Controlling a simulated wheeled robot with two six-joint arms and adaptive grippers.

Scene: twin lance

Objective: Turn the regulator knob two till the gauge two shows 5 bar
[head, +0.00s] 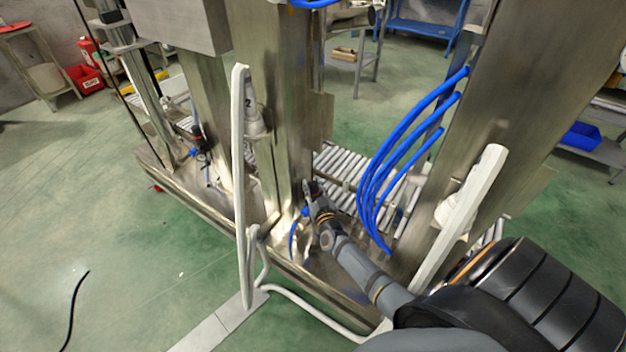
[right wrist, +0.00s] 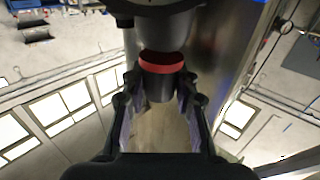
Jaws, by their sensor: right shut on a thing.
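In the right wrist view, a dark cylindrical regulator knob (right wrist: 159,88) with a red ring sits between the fingers of my right gripper (right wrist: 159,100), which is shut on it. Above it is the dark regulator body (right wrist: 160,32). A round dark rim at the top edge may be a gauge, but no reading shows. In the head view, my right gripper (head: 313,189) is at the foot of the middle steel column, beside a blue fitting; the knob is hidden there. My left gripper is not in view.
The steel column (head: 288,110) stands close behind my right gripper. A pale part marked 2 (head: 250,105) is on the column to its left. Blue hoses (head: 385,150) hang to the right. A second regulator (head: 198,133) is farther left. Rollers (head: 342,163) lie behind.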

